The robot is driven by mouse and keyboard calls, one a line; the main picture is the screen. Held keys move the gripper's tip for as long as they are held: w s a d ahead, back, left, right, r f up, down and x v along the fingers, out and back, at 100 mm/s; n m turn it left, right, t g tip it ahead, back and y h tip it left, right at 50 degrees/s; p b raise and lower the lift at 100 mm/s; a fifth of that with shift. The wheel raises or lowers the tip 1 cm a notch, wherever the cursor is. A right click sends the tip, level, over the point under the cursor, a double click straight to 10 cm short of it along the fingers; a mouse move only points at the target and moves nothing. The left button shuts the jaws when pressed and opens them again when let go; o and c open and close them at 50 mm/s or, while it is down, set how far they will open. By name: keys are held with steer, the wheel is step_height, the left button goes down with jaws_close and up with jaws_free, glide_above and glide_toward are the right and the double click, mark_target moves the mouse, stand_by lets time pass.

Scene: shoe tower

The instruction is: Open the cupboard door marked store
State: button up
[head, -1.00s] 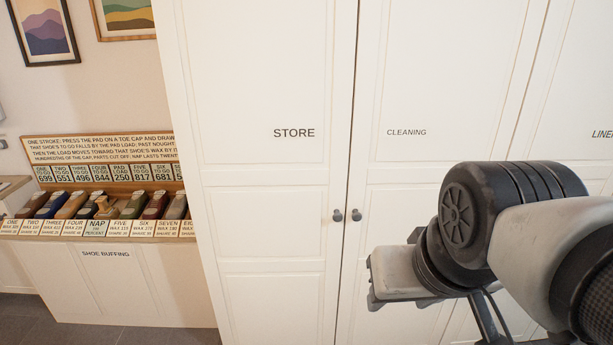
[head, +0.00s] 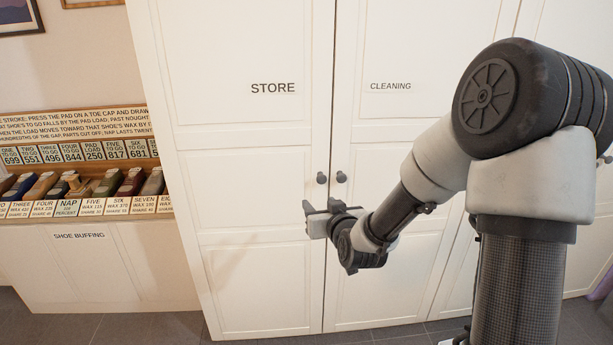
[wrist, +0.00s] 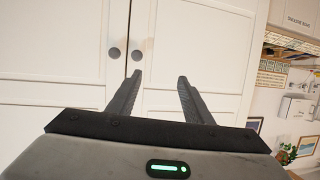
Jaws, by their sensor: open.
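The white cupboard door marked STORE (head: 251,140) is shut, left of the CLEANING door. Its round dark knob (head: 321,178) is near the door's right edge. My gripper (head: 320,208) is open and empty just below the knobs in the head view. The wrist view looks upside down; there the store knob (wrist: 136,55) is the right one of two, beyond the tip of the left finger. The open fingers (wrist: 160,78) have nothing between them but door front behind. The knob is not between them, and the gap in depth is hard to tell.
The CLEANING door (head: 392,120) is shut, its knob (head: 341,177) close beside the store knob. The shoe buffing counter (head: 75,270) with several shoes and number cards stands left of the cupboard. The dark tiled floor (head: 130,328) in front of the counter is clear.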

step_height(320, 180, down, 5)
steer(key=w+d+m+t+h+b, duration=0.1)
steer(key=w+d+m+t+b, duration=0.1)
steer(key=d+m+t, duration=0.1)
steer(key=m+h, duration=0.1)
glide_toward(322, 180)
steer(key=shift+t, duration=0.3)
steer(key=w, duration=0.8)
steer(key=shift+f, duration=0.25)
jaws_close()
